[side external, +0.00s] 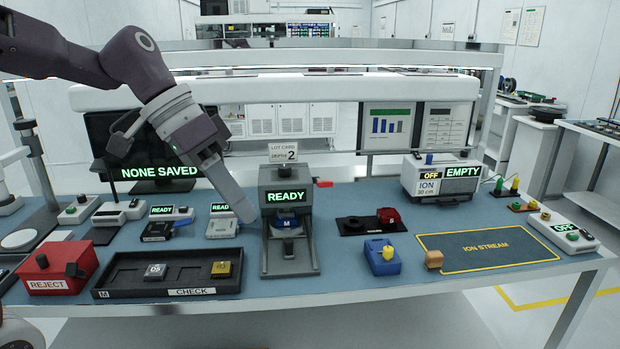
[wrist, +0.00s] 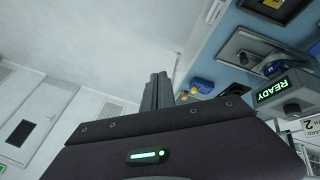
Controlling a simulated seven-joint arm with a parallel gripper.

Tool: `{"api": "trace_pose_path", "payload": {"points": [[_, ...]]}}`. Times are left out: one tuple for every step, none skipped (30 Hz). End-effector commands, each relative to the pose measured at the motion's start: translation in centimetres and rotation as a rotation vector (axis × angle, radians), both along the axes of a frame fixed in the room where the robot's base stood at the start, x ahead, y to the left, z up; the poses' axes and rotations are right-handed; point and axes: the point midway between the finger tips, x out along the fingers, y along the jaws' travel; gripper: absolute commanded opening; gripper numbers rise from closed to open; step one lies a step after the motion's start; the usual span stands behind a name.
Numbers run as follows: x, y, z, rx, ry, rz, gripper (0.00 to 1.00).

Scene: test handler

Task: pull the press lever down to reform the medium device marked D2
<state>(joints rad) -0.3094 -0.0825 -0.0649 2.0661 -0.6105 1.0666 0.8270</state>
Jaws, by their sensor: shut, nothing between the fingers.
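The press (side external: 290,258) is a grey upright frame with a green READY screen (side external: 286,196); the screen also shows in the wrist view (wrist: 271,90). A short lever with a red end (side external: 324,183) sticks out from the press's upper right side. A blue part marked M (side external: 287,222) sits inside the press; no D2 marking is legible, and I cannot tell whether a device is under it. My gripper (side external: 249,217) is shut and empty, with its tips just left of the press, across from the lever. The shut fingers (wrist: 157,90) show in the wrist view.
A black tray (side external: 170,292) marked CHECK holds two devices, one grey and one gold (side external: 221,268). A red REJECT box (side external: 58,270) stands left. Right of the press are a black fixture with a red part (side external: 388,215), a blue block (side external: 382,262) and the ION STREAM mat (side external: 440,262).

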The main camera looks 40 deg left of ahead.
Motion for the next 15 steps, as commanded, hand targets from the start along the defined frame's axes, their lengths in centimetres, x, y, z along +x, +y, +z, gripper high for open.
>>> {"api": "trace_pose_path", "payload": {"points": [[3.5,0.9,0.0,-0.077,-0.020,-0.031,0.00],[5.5,1.5,0.1,-0.126,-0.050,-0.055,0.00],[8.3,2.6,0.3,-0.189,-0.100,-0.082,0.00],[10.3,3.6,0.3,-0.235,-0.142,-0.096,0.00],[12.2,4.7,0.2,-0.277,-0.190,-0.108,0.00],[14.6,6.4,0.1,-0.328,-0.260,-0.116,0.00],[16.2,7.8,-0.1,-0.359,-0.313,-0.118,0.00],[17.6,9.2,-0.2,-0.387,-0.368,-0.118,0.00],[19.3,11.1,-0.5,-0.414,-0.439,-0.113,0.00],[20.3,12.4,-0.7,-0.429,-0.488,-0.107,0.00],[21.2,13.6,-0.9,-0.441,-0.532,-0.101,0.00],[22.1,15.1,-1.2,-0.452,-0.584,-0.091,0.00],[22.6,15.9,-1.4,-0.457,-0.616,-0.086,0.00],[23.0,16.7,-1.5,-0.459,-0.642,-0.081,0.00],[23.3,17.4,-1.6,-0.463,-0.670,-0.076,0.00]]}}
